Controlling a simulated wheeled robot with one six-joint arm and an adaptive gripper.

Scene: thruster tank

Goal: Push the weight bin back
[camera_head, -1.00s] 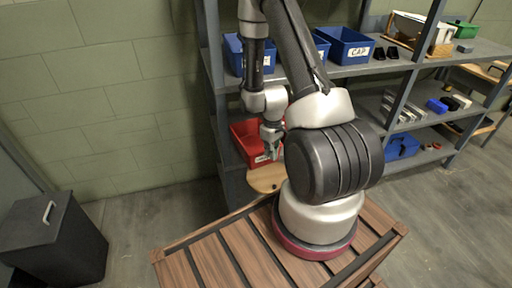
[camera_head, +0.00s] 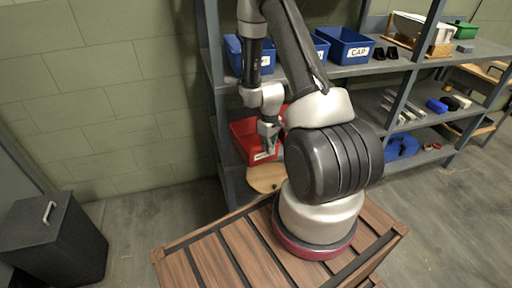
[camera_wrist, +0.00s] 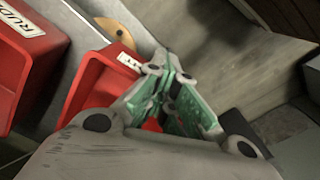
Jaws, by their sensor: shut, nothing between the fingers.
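A red bin (camera_head: 243,133) with a white label on its front sits on the lower left part of the shelf, partly behind my arm. My gripper (camera_head: 268,148) is shut and empty, pointing down at its front. In the wrist view, a red bin (camera_wrist: 88,80) with a partly hidden label lies beside and behind the gripper (camera_wrist: 170,62). Another red bin (camera_wrist: 32,62), labelled "RUDD…", stands to its left. I cannot read which one is the weight bin, nor tell whether the fingers touch a bin.
A round wooden piece (camera_head: 265,178) lies just below the red bin. Blue bins, one labelled "CAP" (camera_head: 346,46), stand on the shelf above. The grey shelf post (camera_head: 212,60) is close left of my arm. A dark box (camera_head: 52,240) stands at the lower left; floor between is clear.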

